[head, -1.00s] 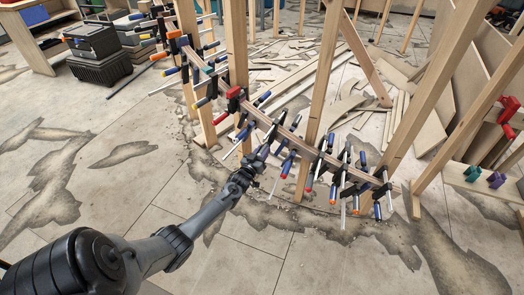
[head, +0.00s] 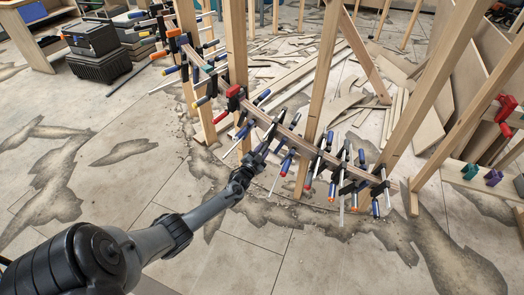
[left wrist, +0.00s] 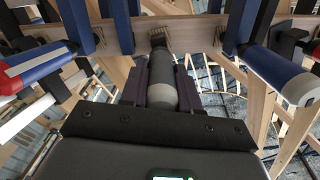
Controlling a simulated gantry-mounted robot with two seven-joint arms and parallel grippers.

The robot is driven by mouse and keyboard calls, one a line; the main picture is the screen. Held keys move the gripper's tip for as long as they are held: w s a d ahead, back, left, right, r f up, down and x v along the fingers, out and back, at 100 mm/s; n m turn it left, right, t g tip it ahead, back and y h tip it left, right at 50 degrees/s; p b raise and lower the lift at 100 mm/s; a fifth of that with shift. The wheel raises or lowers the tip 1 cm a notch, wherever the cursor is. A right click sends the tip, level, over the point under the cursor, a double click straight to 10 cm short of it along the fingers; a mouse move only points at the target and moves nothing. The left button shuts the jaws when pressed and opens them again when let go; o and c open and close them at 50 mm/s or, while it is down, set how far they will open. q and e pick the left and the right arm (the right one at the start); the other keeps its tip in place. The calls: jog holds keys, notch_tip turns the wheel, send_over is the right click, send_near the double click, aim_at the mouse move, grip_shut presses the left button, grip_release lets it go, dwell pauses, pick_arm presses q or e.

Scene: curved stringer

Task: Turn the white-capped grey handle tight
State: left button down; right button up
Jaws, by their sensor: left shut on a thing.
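My left gripper (head: 247,170) reaches the clamps on the curved wooden stringer (head: 283,134) from the near side. In the left wrist view, its two dark finger pads (left wrist: 164,88) are shut on a grey handle (left wrist: 163,72), one pad on each side. The handle points from the wooden beam toward the gripper's palm; its near end is paler. In the head view the gripper largely hides this handle. My right gripper is not in view.
Several blue-handled clamps crowd both sides, including a blue handle with a pale end (left wrist: 283,72) and a red-white-blue one (left wrist: 38,68). Upright wooden posts (head: 322,85) stand behind the stringer. The near floor (head: 230,255) is clear.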

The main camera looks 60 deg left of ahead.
pick_arm(q)
jog(key=shift+r+m, duration=0.1)
jog(key=shift+m, duration=0.2)
jog(key=c, duration=0.8)
grip_release()
jog(key=shift+s+d+p, duration=0.35)
jog(key=shift+s+p, duration=0.15)
jog(key=shift+p+v, duration=2.3)
jog(key=shift+v, duration=2.5)
